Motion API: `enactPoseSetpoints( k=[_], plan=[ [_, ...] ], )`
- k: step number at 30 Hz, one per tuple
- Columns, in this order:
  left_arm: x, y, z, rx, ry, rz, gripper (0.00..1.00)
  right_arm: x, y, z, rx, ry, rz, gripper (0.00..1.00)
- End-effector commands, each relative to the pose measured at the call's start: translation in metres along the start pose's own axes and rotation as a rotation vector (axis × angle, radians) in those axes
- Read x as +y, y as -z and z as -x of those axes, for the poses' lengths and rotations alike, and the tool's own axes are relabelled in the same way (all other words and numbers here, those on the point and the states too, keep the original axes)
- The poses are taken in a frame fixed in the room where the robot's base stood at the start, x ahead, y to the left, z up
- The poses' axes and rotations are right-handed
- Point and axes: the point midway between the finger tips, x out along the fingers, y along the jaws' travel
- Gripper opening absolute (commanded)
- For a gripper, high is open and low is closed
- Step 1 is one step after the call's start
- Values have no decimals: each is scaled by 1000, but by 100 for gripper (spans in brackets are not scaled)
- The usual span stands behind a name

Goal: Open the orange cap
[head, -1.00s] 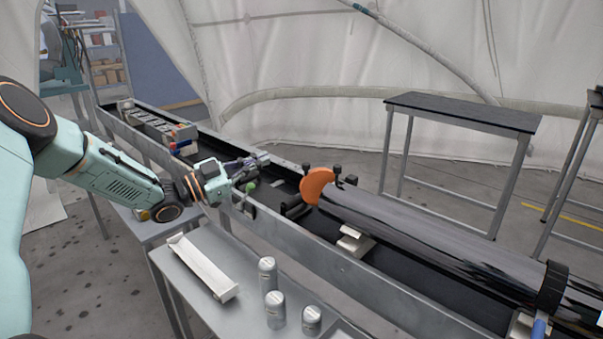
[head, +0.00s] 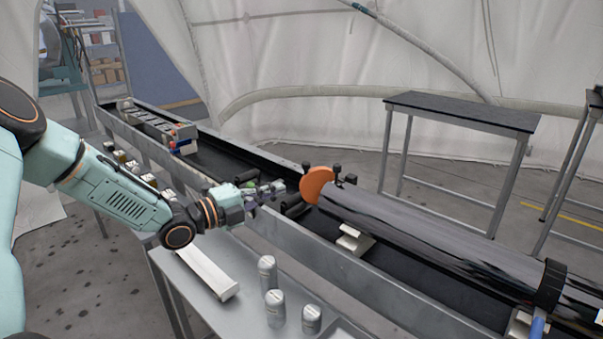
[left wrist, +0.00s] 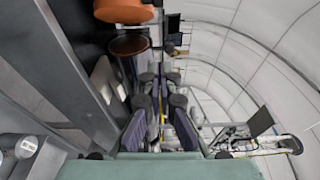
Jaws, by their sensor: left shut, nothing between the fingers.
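The orange cap (head: 316,184) is a round disc at the near-left end of a long dark, shiny tube (head: 420,225). Small black knobs sit around its edge. The cap also shows at the top of the left wrist view (left wrist: 122,10), cut off by the frame. My left gripper (head: 280,187) is shut and empty, just left of the cap in the head view, with a small gap between them. Its fingers (left wrist: 158,88) fill the middle of the left wrist view, below the cap in that picture. My right gripper is not in view.
The tube rests on supports in a long black trough with metal side walls (head: 350,273). A grey table (head: 190,275) in front holds a white bar (head: 208,272) and three silver cans (head: 275,308). A black-topped table (head: 462,110) stands behind.

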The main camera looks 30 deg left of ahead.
Motion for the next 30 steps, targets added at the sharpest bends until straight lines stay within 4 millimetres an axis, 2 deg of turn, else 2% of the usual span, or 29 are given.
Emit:
enactPoseSetpoints(
  k=[11,23,30],
  plan=[
    [3,1,-40,3,-3,-2,0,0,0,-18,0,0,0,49],
    [2,2,-99,5,0,-1,0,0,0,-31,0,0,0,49],
    [1,-28,-104,0,1,2,0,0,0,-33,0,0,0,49]
  ],
)
